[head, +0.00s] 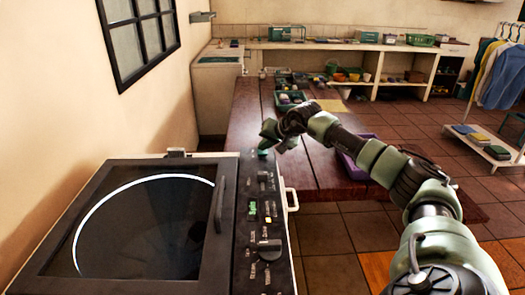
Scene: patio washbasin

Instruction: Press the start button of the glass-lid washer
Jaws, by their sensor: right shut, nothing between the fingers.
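The glass-lid washer (60,262) stands at the lower left with its dark-framed glass lid closed. Its black control panel (243,240) runs along the right side, with knobs, small green marks and white lettering. A small teal-green spot (263,152) at the panel's far end looks like a button; its label is too small to read. My right gripper (268,135) is shut and empty, just above and beside that spot. I cannot tell whether it touches. My left gripper is not in view.
A long reddish-brown wooden table (250,115) lies beyond the washer, with a green tray (290,99) and a purple tray (352,160) on or beside it. A white handle (292,200) sticks out at the washer's right. A barred window (140,38) is on the left wall.

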